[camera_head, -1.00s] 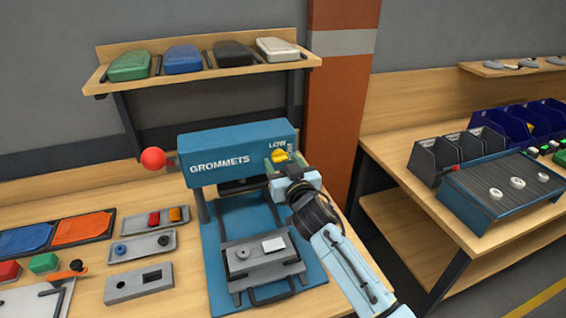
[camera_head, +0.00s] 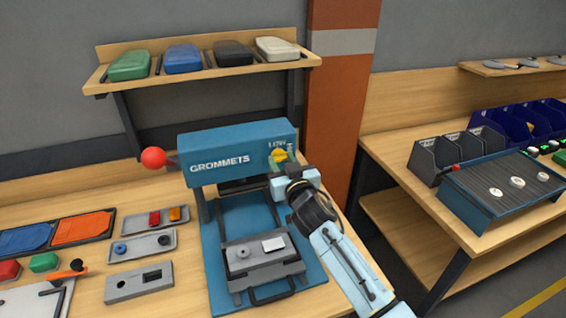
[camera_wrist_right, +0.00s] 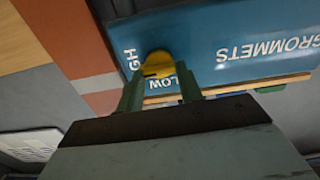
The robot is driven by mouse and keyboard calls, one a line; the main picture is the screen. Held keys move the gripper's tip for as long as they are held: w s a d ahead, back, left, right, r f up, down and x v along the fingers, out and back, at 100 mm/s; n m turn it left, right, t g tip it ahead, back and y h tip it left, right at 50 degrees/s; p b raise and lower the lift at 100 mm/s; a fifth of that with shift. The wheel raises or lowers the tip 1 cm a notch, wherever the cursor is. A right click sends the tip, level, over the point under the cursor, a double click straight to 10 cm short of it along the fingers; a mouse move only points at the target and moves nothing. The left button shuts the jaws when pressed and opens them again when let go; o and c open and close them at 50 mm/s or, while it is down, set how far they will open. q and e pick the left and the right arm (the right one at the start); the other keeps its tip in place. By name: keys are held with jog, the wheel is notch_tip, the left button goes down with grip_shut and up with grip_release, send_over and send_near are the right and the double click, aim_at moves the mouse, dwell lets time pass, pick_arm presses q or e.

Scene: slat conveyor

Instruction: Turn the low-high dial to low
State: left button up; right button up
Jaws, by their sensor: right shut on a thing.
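The low-high dial is a yellow knob (camera_head: 279,155) on the right part of the front of the blue GROMMETS machine (camera_head: 222,148). The words LOW and part of HIGH show around it. In the right wrist view, which is upside down, the yellow dial (camera_wrist_right: 158,64) sits between the two green fingers. My right gripper (camera_head: 282,165) is shut on the dial, and it also shows in the wrist view (camera_wrist_right: 160,83). The dial's exact pointing is partly hidden by the fingers. My left gripper is not in view.
A red ball handle (camera_head: 153,158) sticks out left of the machine. A grey fixture (camera_head: 262,262) sits on its base. Small trays (camera_head: 145,247) lie on the bench to the left. A shelf (camera_head: 205,79) hangs above. A second bench stands at right.

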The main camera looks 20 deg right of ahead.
jog(key=n, duration=0.8)
jog(key=shift+a+n+p, duration=0.1)
jog(key=shift+n+p, duration=0.2)
jog(key=shift+p, duration=0.1)
jog(key=n, duration=0.4)
jog(key=shift+f+n, duration=0.1)
jog(key=shift+n, duration=0.2)
jog(key=n+p, duration=0.1)
jog(key=n, duration=0.3)
jog(key=shift+f, duration=0.1)
jog(key=shift+n, duration=0.3)
jog(key=o, duration=1)
